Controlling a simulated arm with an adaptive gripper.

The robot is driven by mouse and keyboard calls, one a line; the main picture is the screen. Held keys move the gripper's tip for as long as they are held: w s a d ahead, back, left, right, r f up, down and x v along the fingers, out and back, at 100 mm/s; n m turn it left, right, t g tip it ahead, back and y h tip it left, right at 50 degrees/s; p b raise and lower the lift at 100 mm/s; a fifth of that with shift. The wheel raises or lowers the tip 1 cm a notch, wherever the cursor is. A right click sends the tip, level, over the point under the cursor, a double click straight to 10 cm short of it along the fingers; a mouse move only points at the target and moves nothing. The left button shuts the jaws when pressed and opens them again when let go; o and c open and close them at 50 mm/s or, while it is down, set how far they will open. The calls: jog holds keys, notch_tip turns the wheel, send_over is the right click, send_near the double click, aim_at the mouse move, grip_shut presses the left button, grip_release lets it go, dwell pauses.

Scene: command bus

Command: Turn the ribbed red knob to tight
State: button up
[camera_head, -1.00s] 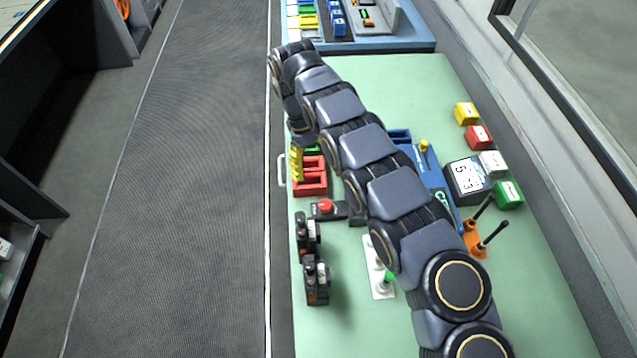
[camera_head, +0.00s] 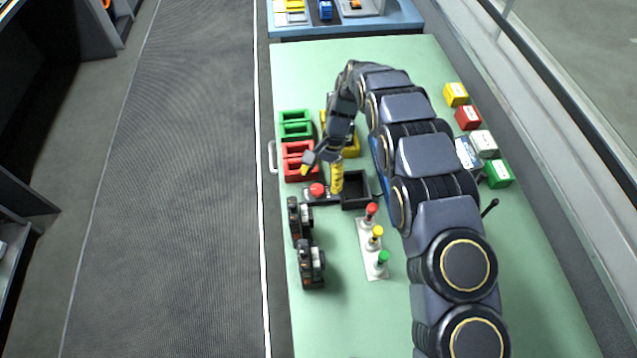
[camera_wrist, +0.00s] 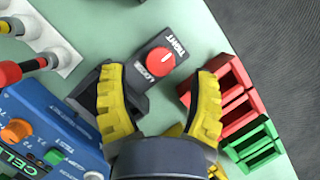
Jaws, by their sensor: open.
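The red knob (camera_head: 317,190) sits on a small dark block on the green table. In the wrist view the red knob (camera_wrist: 160,62) shows from above with a white mark, between the printed words TIGHT and LOOSE. Which word the mark points to is hard to tell, and the ribs are too small to make out. My gripper (camera_head: 321,172) is open and empty just above and behind the knob. In the wrist view my gripper's (camera_wrist: 158,82) yellow fingers spread to the left and right of the knob, apart from it.
Red bins (camera_head: 299,160) and green bins (camera_head: 296,124) stand close behind the knob. An empty black bin (camera_head: 356,190) is to its right. A white plate (camera_head: 367,250) with red, yellow and green knobs and dark devices (camera_head: 300,218) stand in front. A blue device (camera_wrist: 45,130) lies left in the wrist view.

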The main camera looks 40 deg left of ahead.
jog(key=shift+x, duration=1.1)
grip_shut()
jog(key=shift+n+h, duration=0.3)
jog(key=shift+n, duration=0.4)
